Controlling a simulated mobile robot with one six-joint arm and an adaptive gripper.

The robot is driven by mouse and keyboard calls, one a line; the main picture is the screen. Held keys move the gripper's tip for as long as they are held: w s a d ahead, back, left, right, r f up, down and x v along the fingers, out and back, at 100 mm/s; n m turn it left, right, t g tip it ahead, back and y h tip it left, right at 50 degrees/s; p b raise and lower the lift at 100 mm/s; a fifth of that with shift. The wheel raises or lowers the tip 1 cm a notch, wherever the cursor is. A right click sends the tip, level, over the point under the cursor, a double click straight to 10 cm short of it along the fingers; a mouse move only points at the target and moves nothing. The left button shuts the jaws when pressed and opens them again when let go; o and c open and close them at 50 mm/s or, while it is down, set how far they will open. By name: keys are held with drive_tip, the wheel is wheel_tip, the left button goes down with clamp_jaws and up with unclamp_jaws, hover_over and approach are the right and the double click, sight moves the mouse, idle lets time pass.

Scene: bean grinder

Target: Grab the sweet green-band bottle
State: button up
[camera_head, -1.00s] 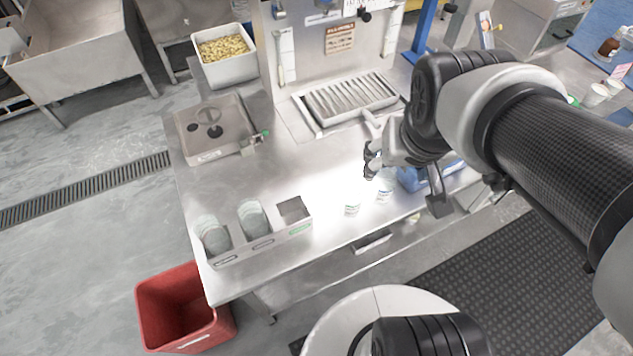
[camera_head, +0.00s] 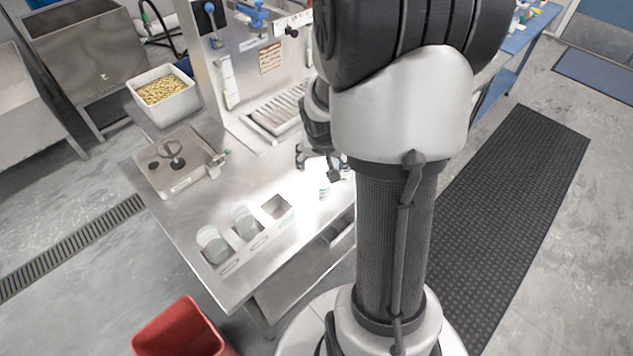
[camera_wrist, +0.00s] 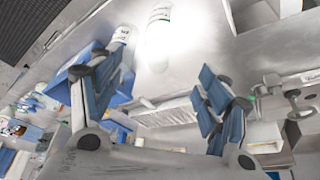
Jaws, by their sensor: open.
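A small white bottle (camera_head: 323,190) with what looks like a green band stands upright on the steel table, right of the holder. My gripper (camera_head: 319,166) is just beyond it, partly hidden by my arm. In the wrist view my gripper (camera_wrist: 158,88) is open, with nothing between its fingers. The labels are too washed out to read.
A holder (camera_head: 255,246) has greenish cups in two slots and one empty slot with a green label. A blue bin (camera_wrist: 118,92) is by the left finger. A red bin (camera_head: 185,330) is on the floor.

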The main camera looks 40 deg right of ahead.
sight(321, 170)
drive_tip(key=b+x, duration=0.2)
drive_tip(key=x, duration=0.4)
drive_tip(key=shift+w+f, duration=0.1)
drive_tip(key=shift+f, duration=0.25)
drive_tip(key=x, duration=0.2)
drive_tip(key=b+x, duration=0.2)
drive_tip(key=x, duration=0.1)
drive_tip(key=shift+w+d+f, duration=0.2)
drive_tip(key=shift+w+d, duration=0.1)
drive_tip(key=shift+d, duration=0.1)
drive_tip(key=c, duration=0.9)
drive_tip(key=shift+r, duration=0.1)
drive_tip(key=shift+c, duration=0.2)
